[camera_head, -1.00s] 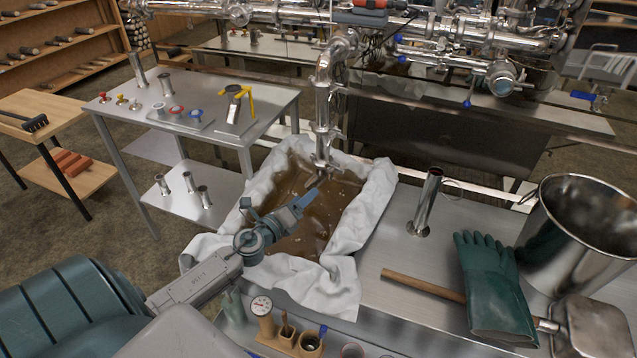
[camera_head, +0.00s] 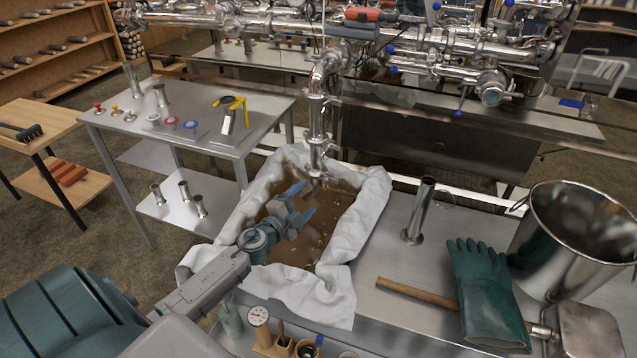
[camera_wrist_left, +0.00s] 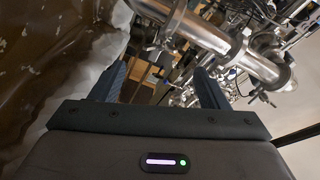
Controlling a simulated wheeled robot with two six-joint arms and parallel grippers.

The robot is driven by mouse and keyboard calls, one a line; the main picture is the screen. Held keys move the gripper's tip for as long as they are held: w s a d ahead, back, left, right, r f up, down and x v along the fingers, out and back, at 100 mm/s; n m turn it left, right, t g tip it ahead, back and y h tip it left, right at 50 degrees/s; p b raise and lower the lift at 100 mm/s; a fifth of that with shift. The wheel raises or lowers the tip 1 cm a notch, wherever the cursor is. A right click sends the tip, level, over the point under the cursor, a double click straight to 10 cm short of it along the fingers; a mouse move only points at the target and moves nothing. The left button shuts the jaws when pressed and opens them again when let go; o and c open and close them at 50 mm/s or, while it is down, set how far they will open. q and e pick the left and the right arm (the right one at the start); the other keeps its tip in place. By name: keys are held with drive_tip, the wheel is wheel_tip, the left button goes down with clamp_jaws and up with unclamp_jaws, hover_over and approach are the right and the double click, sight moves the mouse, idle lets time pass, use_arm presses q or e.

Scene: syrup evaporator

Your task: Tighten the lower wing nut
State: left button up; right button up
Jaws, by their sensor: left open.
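A steel pipe (camera_head: 316,118) hangs down over a cloth-lined basin of brown liquid. It carries an upper clamp (camera_head: 317,97) and a lower clamp (camera_head: 319,141); their wing nuts are too small to make out clearly. My left gripper (camera_head: 303,202) is open and empty over the basin, below and slightly left of the pipe's lower end, apart from it. In the left wrist view, the open fingers (camera_wrist_left: 160,78) stand apart, with steel piping and a clamp (camera_wrist_left: 233,50) beyond them, towards the right. My right gripper is not in view.
White cloth (camera_head: 360,222) drapes over the basin rim. To the right stand an upright steel tube (camera_head: 421,208), a green glove (camera_head: 487,295), a wooden-handled tool (camera_head: 420,294) and a steel pot (camera_head: 575,235). A side table (camera_head: 190,135) holds small fittings at the left.

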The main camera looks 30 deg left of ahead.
sight(325, 181)
use_arm(q)
drive_tip(key=w, duration=0.7)
drive_tip(key=shift+w+p, duration=0.15)
drive_tip(key=shift+p, duration=0.3)
drive_tip(key=c, duration=1)
